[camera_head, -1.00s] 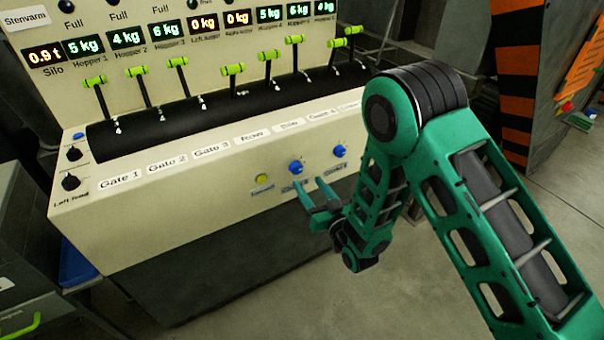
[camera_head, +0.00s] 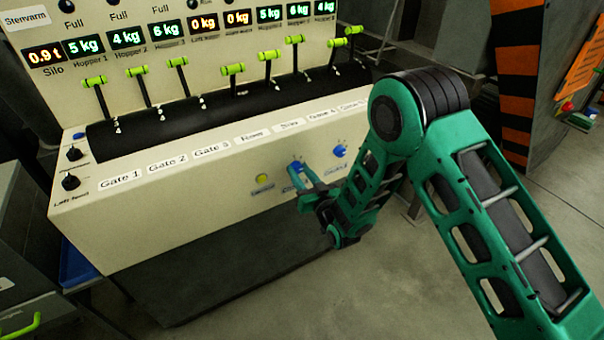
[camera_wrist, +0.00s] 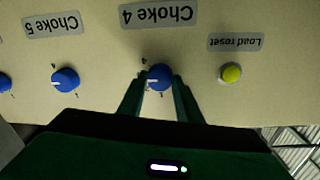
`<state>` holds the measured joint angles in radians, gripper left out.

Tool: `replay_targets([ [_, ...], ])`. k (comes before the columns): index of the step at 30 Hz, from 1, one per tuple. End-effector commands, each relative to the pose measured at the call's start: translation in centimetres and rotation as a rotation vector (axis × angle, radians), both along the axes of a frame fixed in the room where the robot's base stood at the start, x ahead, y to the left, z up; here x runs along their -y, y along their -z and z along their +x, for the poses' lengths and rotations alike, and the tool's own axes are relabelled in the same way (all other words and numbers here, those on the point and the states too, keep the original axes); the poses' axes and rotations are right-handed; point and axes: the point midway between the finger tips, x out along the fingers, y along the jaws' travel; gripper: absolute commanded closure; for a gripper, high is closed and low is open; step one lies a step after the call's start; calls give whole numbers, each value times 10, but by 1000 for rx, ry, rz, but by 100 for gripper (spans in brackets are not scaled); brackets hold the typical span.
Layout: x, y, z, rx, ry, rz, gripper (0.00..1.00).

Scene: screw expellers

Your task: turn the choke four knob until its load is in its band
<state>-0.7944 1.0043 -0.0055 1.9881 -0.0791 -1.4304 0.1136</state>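The blue choke four knob (camera_head: 296,165) is on the sloped front of the cream console and is partly covered by my gripper (camera_head: 301,173) in the head view. In the wrist view, which is upside down, the knob (camera_wrist: 159,76) sits under the "Choke 4" label, a pale pointer mark on its left side. My gripper (camera_wrist: 160,98) is open, one green finger on each side of the knob. I cannot tell whether the fingers touch it. The load display for this choke cannot be made out.
A second blue knob (camera_head: 340,151), labelled "Choke 5", is beside it. Levers with green handles (camera_head: 233,69) line the console top under lit displays. The floor in front is clear.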

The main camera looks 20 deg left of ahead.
Motion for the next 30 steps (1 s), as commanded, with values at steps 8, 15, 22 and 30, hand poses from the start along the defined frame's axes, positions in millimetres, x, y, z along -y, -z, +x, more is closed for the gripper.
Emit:
replay_targets([
  [8, 1, 0, 1, -9, 2, 7, 91],
  [15, 2, 0, 2, -80, 4, 68, 91],
  [22, 4, 0, 3, -214, 6, 181, 91],
  [30, 5, 1, 4, -390, 6, 332, 91],
])
